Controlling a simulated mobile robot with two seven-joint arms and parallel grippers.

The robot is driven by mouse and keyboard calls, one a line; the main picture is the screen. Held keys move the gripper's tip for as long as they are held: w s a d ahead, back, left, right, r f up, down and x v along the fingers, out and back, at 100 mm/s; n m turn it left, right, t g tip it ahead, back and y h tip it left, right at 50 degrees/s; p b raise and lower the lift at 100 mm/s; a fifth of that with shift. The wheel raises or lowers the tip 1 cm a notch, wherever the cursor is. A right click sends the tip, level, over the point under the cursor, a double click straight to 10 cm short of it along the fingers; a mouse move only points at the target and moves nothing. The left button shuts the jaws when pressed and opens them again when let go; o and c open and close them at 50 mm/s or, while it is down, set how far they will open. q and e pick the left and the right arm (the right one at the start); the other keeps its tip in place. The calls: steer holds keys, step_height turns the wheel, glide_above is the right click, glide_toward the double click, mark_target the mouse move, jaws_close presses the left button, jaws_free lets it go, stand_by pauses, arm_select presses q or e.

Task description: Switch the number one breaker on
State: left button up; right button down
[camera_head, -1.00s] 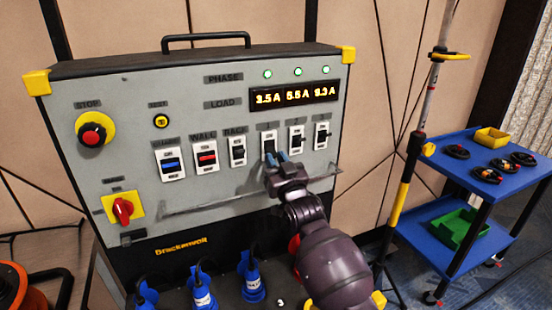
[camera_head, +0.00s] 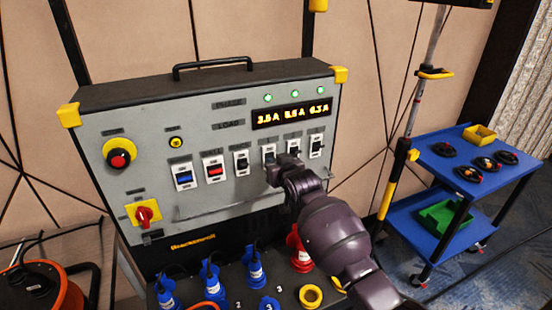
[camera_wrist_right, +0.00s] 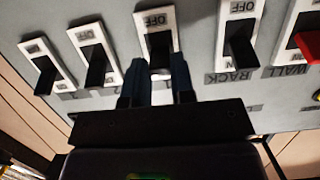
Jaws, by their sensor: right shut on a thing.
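The number one breaker (camera_head: 268,151) is a white-framed switch with a black lever, first of the three numbered breakers on the grey panel's right half. It also shows in the right wrist view (camera_wrist_right: 155,20), which sees the panel upside down. An OFF mark shows on its frame there. My right gripper (camera_head: 276,161) is at the lower part of this breaker. In the wrist view its two blue fingers (camera_wrist_right: 158,85) stand on either side of the dark lever, shut on it. The lever's exact position is partly hidden. My left gripper is not in view.
Blue plugs (camera_head: 254,268) stand beneath. A blue cart (camera_head: 425,160) is at right.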

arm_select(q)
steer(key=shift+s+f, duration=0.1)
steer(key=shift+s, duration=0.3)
arm_select(e)
steer(key=shift+w+a+r+g+h, duration=0.1)
steer(key=shift+r+g+h, duration=0.15)
steer(key=shift+g, duration=0.35)
steer(key=shift+w+d+r+g+h, duration=0.1)
steer(key=shift+r+g+h, duration=0.2)
steer(key=shift+g, duration=0.3)
steer(key=shift+w+a+r+g+h, duration=0.1)
steer(key=shift+r+g+h, duration=0.15)
steer(key=shift+g, duration=0.35)
steer(key=c, duration=1)
jaws_free()
steer(key=shift+o, duration=0.2)
steer(key=shift+r, duration=0.1)
arm_select(q)
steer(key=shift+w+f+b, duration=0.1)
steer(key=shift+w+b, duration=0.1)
steer(key=shift+b, duration=0.1)
arm_select(e)
steer(key=v, duration=1)
steer(key=shift+s+r, duration=0.25)
steer(key=shift+s, duration=0.05)
